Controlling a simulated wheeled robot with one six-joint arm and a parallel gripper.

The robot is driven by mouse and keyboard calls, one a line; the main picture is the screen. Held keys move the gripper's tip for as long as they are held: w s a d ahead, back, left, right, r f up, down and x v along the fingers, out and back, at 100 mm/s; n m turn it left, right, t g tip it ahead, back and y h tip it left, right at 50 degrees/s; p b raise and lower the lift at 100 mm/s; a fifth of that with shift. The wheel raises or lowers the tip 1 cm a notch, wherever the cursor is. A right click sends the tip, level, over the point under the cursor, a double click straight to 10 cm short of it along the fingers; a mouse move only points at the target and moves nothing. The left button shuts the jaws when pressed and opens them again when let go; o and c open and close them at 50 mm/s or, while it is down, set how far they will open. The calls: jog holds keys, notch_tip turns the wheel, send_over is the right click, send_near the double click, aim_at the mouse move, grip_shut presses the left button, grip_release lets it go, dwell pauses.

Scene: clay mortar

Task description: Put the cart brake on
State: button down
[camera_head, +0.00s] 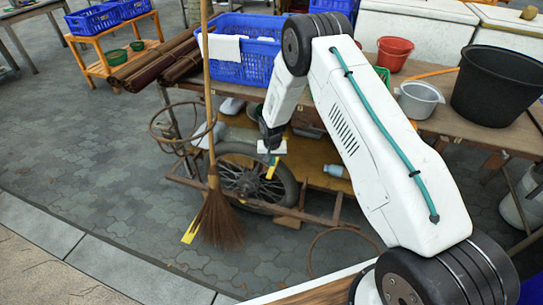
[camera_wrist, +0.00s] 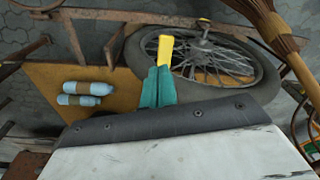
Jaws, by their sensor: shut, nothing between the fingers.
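The wooden cart (camera_head: 320,178) stands on the paving with its spoked wheel (camera_head: 243,174) toward me. A short yellow handle-like piece (camera_head: 271,171) shows in front of the wheel; I take it for the brake lever's grip, but no lever below it is clear. My gripper (camera_head: 273,158) is just above it, pointing down. In the wrist view, the teal fingers (camera_wrist: 158,88) are together, with the yellow piece (camera_wrist: 165,50) right at their tips and the wheel (camera_wrist: 205,58) beyond. Whether they touch is unclear.
A straw broom (camera_head: 218,215) stands upright left of the wheel, with a small yellow piece at its foot. A wire hoop (camera_head: 178,125) juts from the cart's left. Blue crates (camera_head: 245,50), buckets (camera_head: 490,85) and bowls crowd the top. Bottles (camera_wrist: 88,88) lie on the lower shelf.

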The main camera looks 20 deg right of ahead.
notch_tip(320, 180, up, 8)
jog(key=shift+s, duration=0.35)
dwell(0.4)
jog(key=shift+a+f, duration=0.1)
jog(key=s+n+g, duration=0.1)
jog(key=s+g, duration=0.1)
jog(key=s, duration=0.4)
jog(key=s+d+r+n+g, duration=0.1)
jog(key=s+r, duration=0.9)
jog(key=r, duration=0.4)
jog(key=s+d+r+n+g, duration=0.1)
jog(key=s+d+r, duration=0.1)
jog(key=s+r, duration=1.05)
jog(key=s+r+t, duration=0.4)
jog(key=s+r, duration=1)
jog(key=s, duration=0.3)
jog(key=shift+s+d+r, duration=0.25)
jog(key=shift+s+d, duration=0.1)
